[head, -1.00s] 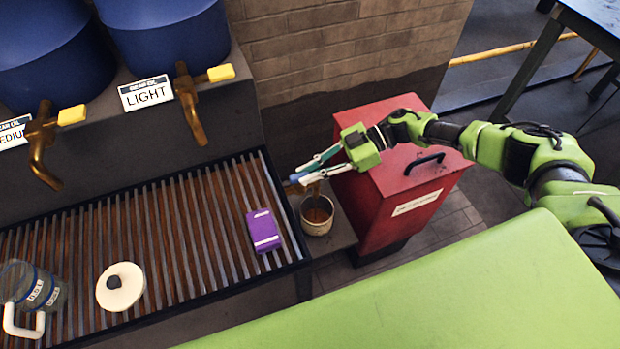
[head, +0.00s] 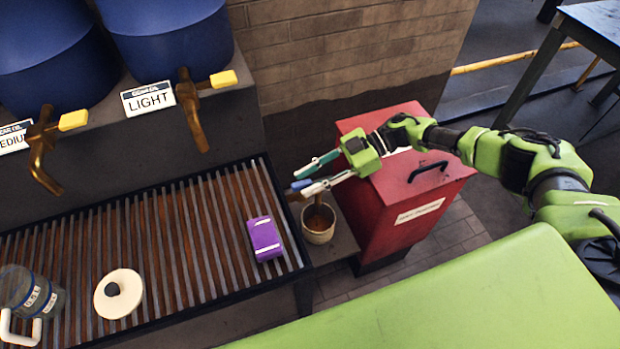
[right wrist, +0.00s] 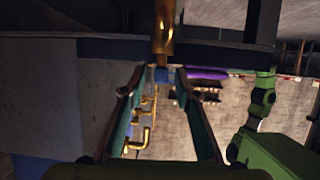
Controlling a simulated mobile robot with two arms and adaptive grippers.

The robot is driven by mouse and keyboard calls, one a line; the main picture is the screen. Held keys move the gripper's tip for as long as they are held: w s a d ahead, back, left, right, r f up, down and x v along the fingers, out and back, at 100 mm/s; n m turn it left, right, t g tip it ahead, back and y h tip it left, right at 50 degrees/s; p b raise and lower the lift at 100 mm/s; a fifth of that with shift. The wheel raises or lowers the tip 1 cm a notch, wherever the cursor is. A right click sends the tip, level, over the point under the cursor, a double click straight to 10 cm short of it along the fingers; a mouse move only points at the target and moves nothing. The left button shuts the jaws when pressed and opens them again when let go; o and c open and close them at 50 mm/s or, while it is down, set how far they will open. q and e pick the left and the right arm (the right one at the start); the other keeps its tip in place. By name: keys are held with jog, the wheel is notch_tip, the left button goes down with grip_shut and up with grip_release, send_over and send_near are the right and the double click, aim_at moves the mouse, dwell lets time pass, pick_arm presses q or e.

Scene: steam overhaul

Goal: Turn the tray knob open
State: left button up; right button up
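The tray knob (head: 300,184) is a small blue handle at the right end of the slatted drain tray (head: 190,250), by a brass spout above a cup. My right gripper (head: 298,180) is open, with a finger on either side of the knob. In the right wrist view the blue knob (right wrist: 162,75) shows between the fingertips, below a brass pipe (right wrist: 163,25). Gaps show between knob and fingers there; contact is not clear. My left gripper is out of view.
A cup (head: 318,232) stands on a small ledge under the spout. A red bin (head: 400,200) is just right of it, under my right arm. A purple box (head: 264,238), a white lid (head: 119,293) and a glass jug (head: 38,295) sit on the tray.

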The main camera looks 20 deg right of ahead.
jog(key=v, duration=1.2)
